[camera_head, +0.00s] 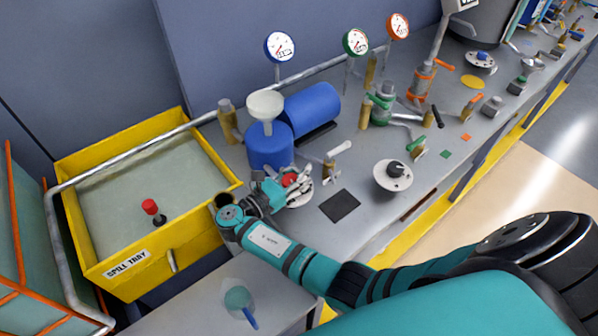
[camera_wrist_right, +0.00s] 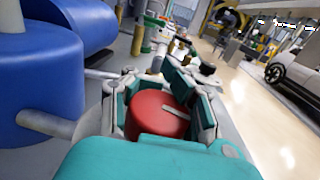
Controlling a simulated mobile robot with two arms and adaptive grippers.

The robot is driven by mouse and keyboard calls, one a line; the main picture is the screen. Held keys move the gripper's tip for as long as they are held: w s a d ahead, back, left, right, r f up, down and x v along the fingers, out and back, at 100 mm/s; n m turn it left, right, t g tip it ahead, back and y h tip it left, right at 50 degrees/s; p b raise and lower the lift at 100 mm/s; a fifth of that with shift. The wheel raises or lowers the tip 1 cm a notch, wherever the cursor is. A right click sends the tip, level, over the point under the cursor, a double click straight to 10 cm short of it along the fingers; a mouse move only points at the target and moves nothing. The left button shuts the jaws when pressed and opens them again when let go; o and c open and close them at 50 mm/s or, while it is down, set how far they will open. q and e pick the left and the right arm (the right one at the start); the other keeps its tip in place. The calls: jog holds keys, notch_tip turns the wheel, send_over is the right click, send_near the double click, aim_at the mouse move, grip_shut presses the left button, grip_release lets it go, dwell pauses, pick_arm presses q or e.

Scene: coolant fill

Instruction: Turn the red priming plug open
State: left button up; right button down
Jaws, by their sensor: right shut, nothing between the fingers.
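The red priming plug (camera_head: 289,180) sits on a round pale flange on the grey bench, by the blue pump (camera_head: 270,150). In the right wrist view the round red plug (camera_wrist_right: 158,113) is large and carries a pale pointer line across its top. My right gripper (camera_head: 290,188) is down at the plug and partly covers it. In the wrist view its finger links (camera_wrist_right: 165,100) stand left and right of the plug in the picture. The jaws are shut and hold nothing; contact with the plug cannot be told. My left gripper is not in view.
A white funnel (camera_head: 265,105) tops the blue pump. A yellow spill tray (camera_head: 205,235) at left holds a red-capped piece (camera_head: 149,206). A round flange with a black knob (camera_head: 393,175), a dark pad (camera_head: 340,205) and several valves and gauges stand right and behind.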

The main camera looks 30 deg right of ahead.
jog(key=shift+s+a+f+m+g+b, duration=0.1)
jog(key=shift+s+m+g+b, duration=0.15)
jog(key=shift+m+g, duration=0.75)
jog(key=shift+s+d+r+m+g+b, duration=0.1)
jog(key=shift+s+m+g+b, duration=0.3)
jog(key=shift+g, duration=1)
jog(key=shift+s+a+f+m+g+b, duration=0.1)
jog(key=shift+m+g, duration=0.8)
jog(key=shift+g, duration=0.3)
jog(key=shift+s, duration=0.1)
jog(key=c, duration=2.1)
grip_release()
jog(key=o, duration=1.1)
